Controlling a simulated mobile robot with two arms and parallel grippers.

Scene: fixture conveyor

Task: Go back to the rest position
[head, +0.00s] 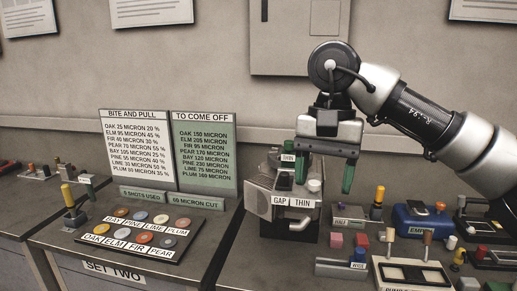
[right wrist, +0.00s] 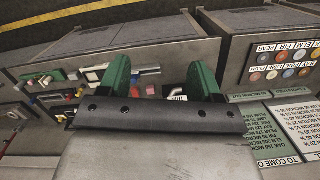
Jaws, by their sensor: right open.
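My right gripper (head: 324,184) is open, with its two green fingers pointing down and apart. It hangs over or just in front of the grey box labelled GAP THIN (head: 259,200); the exact height is hard to tell. Nothing shows between the fingers. The right wrist view also shows the open green fingers (right wrist: 160,78), with bench tops and labelled parts beyond them. My left gripper is not in view.
A board of coloured discs (head: 133,238) and two upright sign panels (head: 138,150) stand left of the gripper. A blue case (head: 425,219), a cream-topped box (head: 410,272) and several small blocks crowd the right bench. The wall behind carries a grey cabinet (head: 299,40).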

